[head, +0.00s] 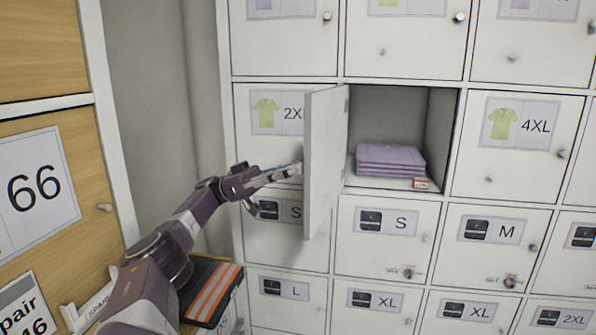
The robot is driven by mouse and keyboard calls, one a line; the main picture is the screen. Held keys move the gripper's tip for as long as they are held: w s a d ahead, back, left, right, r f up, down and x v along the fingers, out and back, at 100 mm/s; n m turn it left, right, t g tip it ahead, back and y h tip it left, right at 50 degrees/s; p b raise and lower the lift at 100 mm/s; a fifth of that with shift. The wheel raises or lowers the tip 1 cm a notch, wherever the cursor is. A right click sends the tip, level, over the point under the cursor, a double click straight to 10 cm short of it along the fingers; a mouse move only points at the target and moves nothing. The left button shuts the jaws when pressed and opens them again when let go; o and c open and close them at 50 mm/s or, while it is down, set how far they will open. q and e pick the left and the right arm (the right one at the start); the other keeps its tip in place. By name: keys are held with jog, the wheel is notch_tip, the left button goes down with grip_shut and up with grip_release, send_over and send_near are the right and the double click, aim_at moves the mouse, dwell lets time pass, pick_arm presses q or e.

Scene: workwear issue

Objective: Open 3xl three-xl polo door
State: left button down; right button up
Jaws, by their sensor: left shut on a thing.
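The 3XL polo door (328,150) stands open between the 2XL door (272,150) and the 4XL door (515,165). It swings out from the left side of its compartment, so I see its free edge and inner face. My left gripper (288,173) comes in from the left and is shut at the door's outer side. Its fingertips meet the door near the free edge; the knob there is hidden. Inside the open compartment lies a folded purple stack (390,160) with a small tag (420,184). My right gripper is not in view.
White locker doors with small knobs surround the compartment; the S door (385,238) is below it. A wooden cabinet (45,150) marked 66 stands at the left. A dark item with orange stripes (213,291) lies beside my left arm.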

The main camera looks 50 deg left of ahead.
aim_at(325, 111)
pick_arm(q)
jog(key=shift+r+t, duration=0.2)
jog(key=shift+t, duration=0.1)
jog(key=c, duration=2.2)
grip_release()
jog(key=o, duration=0.4)
jog(key=shift+c, duration=0.2)
jog(key=shift+f, duration=0.1)
notch_tip(325, 111, up, 10)
jog(key=shift+w, duration=0.1)
